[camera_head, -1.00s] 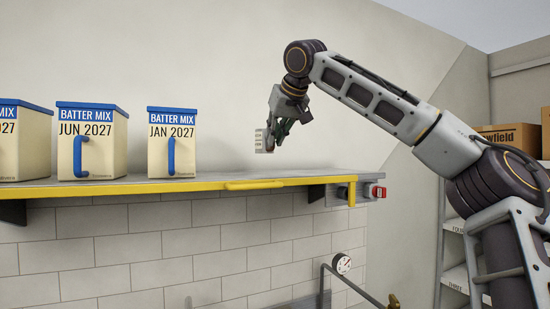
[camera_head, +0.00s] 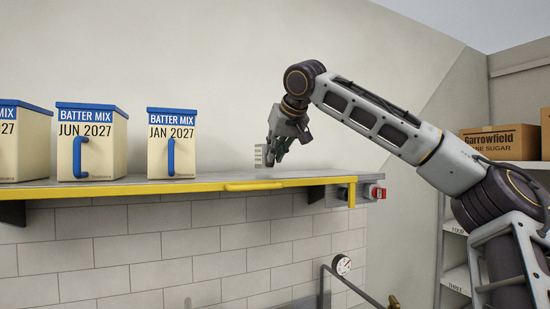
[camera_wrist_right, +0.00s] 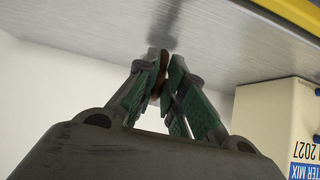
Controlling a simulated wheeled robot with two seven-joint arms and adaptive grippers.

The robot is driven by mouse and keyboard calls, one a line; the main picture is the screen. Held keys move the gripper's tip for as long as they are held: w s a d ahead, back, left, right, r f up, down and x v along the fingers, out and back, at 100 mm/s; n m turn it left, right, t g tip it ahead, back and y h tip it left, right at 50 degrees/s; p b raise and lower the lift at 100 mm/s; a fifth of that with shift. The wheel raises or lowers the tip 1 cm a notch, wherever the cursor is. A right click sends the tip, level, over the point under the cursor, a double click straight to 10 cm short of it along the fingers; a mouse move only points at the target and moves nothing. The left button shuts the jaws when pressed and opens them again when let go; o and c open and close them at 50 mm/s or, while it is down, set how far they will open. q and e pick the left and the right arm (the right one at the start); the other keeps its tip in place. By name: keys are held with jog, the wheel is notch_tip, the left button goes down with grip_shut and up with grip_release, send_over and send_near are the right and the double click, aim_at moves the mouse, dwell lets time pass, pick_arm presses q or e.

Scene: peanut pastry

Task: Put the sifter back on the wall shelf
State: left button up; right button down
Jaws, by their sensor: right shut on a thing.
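My right gripper (camera_head: 276,152) is just above the right part of the wall shelf (camera_head: 220,183), pointing down. It is shut on a small brown piece, which I take for part of the sifter (camera_wrist_right: 159,78); the fingers hide most of it. In the head view a pale ridged piece shows at the fingertips, and I cannot tell whether it is sifter or finger. In the right wrist view the fingertips (camera_wrist_right: 165,65) are close to the grey shelf surface (camera_wrist_right: 90,25); contact cannot be told. My left gripper is not in view.
Batter mix boxes marked JAN 2027 (camera_head: 172,143) and JUN 2027 (camera_head: 92,141), plus one cut off at the left, stand on the shelf. A yellow edge (camera_head: 150,191) runs along its front. The surface between the JAN box and my gripper is clear. A cardboard box (camera_head: 500,141) is at the right.

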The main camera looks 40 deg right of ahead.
jog(key=shift+f, duration=0.85)
jog(key=c, duration=1.5)
grip_release()
jog(key=b+v, duration=0.1)
jog(key=v, duration=1.1)
